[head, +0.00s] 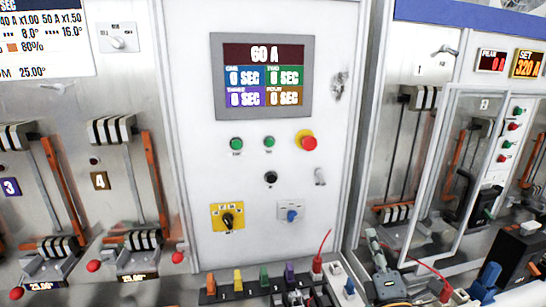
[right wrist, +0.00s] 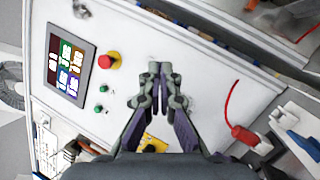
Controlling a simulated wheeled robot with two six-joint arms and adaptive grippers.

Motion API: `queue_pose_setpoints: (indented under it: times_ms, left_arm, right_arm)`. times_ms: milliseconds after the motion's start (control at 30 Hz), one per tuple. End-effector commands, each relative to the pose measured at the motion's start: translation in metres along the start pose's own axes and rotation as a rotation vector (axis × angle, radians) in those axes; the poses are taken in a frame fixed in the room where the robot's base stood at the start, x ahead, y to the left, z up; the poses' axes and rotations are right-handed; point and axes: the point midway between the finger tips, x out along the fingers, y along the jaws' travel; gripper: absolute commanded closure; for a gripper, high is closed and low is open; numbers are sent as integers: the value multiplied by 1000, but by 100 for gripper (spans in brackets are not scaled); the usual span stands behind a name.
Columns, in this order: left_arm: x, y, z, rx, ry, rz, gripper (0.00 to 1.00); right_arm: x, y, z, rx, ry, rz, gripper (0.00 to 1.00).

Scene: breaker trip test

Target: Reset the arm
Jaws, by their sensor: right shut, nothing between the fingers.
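My right gripper (head: 375,240) shows as a grey-green shape low in the head view, in front of the panel's lower right edge. In the right wrist view its two fingers (right wrist: 160,88) are together and hold nothing. The white control panel (head: 330,110) faces me, with a screen (head: 264,77) that reads 60 A above several zero timers. In the right wrist view the panel appears turned, with the screen (right wrist: 70,70) at left. The fingers hide part of the panel. My left gripper is not in view.
The panel carries a red button (head: 308,142), a yellow-plated black knob (head: 227,219) and a blue knob (head: 291,215). A red-handled lead (right wrist: 245,135) lies near the panel's lower edge. Breaker bays stand at left, and a glass-doored cabinet (head: 455,170) stands at right.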

Motion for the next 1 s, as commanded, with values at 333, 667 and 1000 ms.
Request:
queue_pose_setpoints:
  times_ms: [333,667,1000]
  left_arm:
    - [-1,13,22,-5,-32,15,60]
    - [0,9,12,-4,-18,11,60]
    - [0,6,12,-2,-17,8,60]
  right_arm:
    - [-153,-158,-6,975,-468,-877,100]
    - [-289,-177,-46,1284,-895,-1360,100]
    - [-342,-268,-77,1295,-1046,-1495,100]
